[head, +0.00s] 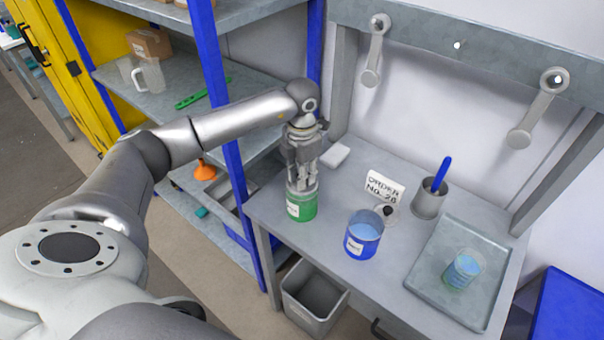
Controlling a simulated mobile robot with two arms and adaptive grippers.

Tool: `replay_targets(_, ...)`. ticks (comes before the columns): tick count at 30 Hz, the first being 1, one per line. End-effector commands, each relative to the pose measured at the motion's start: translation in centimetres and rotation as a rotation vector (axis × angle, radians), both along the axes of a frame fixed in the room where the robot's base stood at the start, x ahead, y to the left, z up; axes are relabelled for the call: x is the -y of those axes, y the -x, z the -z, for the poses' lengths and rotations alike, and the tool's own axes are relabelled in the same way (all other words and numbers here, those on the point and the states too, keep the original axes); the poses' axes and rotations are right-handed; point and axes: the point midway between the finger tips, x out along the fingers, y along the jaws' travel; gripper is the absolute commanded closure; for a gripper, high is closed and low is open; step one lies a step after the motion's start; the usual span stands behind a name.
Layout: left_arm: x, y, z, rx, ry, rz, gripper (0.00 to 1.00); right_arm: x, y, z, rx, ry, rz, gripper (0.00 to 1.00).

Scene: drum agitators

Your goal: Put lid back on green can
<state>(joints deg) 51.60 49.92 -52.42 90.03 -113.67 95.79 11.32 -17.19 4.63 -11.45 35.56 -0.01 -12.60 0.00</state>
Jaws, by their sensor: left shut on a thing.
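The green can (302,208) stands upright on the grey workbench (266,206), near its left edge, with a white label on its front. My left gripper (301,186) points down at the top of this can. It is shut on what looks like the can's lid; the fingers hide most of it. The grip's lower end is at the can's rim, and I cannot tell whether the lid is seated. My right gripper is not in view.
An open blue can (363,235) with light-blue contents stands to the right. A black-knobbed grey lid (387,213) lies behind it. A cup with a blue-handled tool (429,198), an order card (385,185) and a tray (421,285) with a glass beaker (462,269) are further right.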

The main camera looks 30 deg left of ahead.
Motion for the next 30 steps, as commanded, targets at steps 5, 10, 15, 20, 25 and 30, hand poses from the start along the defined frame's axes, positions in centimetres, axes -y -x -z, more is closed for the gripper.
replay_targets(5, -0.01, 0.01, 0.01, 0.000, -0.001, 0.000, 0.95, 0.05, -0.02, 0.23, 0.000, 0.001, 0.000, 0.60)
replay_targets(10, 0.00, 0.00, -0.02, 0.000, 0.000, 0.000, 0.95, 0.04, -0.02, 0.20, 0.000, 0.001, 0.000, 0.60)
replay_targets(15, 0.01, 0.00, -0.02, 0.000, 0.000, 0.000, 0.95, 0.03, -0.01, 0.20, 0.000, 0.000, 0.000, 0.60)
replay_targets(20, 0.00, 0.00, 0.09, 0.000, 0.000, 0.000, 0.95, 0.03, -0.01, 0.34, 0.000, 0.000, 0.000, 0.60)
replay_targets(25, 0.00, 0.00, 0.30, 0.000, -0.001, 0.000, 0.95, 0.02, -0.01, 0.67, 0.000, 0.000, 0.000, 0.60)
replay_targets(30, 0.00, 0.00, 0.30, 0.000, 0.000, 0.000, 0.95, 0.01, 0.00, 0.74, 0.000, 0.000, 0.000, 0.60)
